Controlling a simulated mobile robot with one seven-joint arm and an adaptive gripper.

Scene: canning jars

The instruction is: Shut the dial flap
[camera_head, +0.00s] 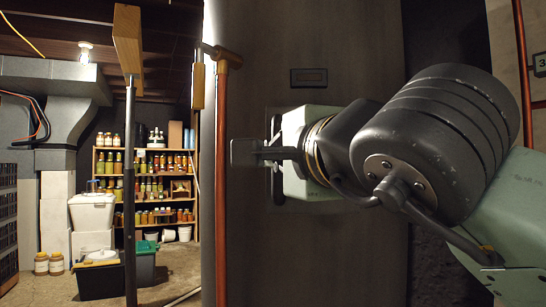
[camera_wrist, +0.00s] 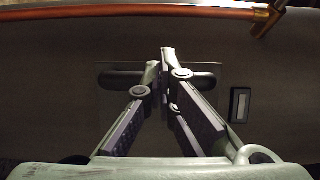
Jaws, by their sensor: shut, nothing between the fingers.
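A flat rectangular plate with a dark, long rounded part (camera_wrist: 118,79) across it shows on the grey tank wall in the wrist view, behind my fingers. It looks like the dial flap, but I cannot tell how far it stands open. In the head view, my gripper and wrist hide most of that spot. My gripper (camera_head: 240,152) reaches left in front of the tank (camera_head: 310,245). In the wrist view, the fingertips of my gripper (camera_wrist: 165,58) are together and empty, overlapping the plate. I cannot tell whether they touch it.
A small framed label (camera_head: 309,77) sits on the tank above my gripper. A copper pipe (camera_head: 221,190) runs upright along the tank's left side. A grey post (camera_head: 130,190) stands further left. Shelves of jars (camera_head: 160,160) and dark bins (camera_head: 100,280) are behind.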

